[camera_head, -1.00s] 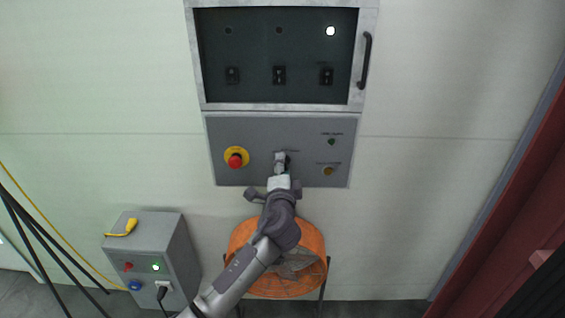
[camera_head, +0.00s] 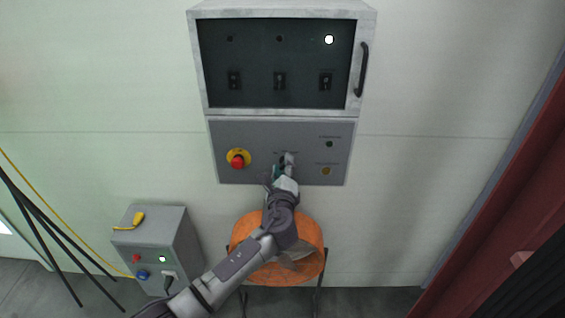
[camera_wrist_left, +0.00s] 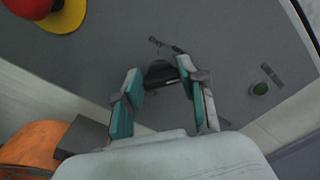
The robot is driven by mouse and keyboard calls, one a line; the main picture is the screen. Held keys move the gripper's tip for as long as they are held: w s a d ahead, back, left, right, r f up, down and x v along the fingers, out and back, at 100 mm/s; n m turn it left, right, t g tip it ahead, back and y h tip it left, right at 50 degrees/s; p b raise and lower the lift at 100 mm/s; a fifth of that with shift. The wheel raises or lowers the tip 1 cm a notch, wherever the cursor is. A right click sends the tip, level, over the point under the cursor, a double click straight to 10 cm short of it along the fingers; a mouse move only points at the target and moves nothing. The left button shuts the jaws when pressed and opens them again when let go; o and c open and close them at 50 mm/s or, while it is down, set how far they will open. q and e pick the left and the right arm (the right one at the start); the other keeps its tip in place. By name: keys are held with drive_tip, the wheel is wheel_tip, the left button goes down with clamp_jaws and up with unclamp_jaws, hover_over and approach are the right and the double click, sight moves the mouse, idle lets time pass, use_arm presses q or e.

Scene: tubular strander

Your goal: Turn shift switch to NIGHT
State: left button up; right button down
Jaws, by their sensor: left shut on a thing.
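The shift switch (camera_wrist_left: 160,71) is a dark rotary knob on the grey lower panel (camera_head: 228,130). In the left wrist view it sits between the fingertips of my left gripper (camera_wrist_left: 161,84), which has teal pads. In the head view my left gripper (camera_head: 284,168) reaches up to the middle of the panel and covers most of the switch. It is shut on the knob and looks tilted. My right gripper is not in view.
A red emergency stop on a yellow ring (camera_head: 238,159) is left of the gripper. A windowed cabinet (camera_head: 208,110) is above. An orange fan (camera_head: 312,235) stands below.

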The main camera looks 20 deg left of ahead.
use_arm(q)
drive_tip(key=shift+m+p, duration=0.3)
drive_tip(key=shift+m, duration=0.4)
drive_tip(key=shift+f, duration=0.1)
drive_tip(key=o, duration=1.1)
drive_tip(key=shift+o, duration=0.2)
drive_tip(key=v, duration=1.2)
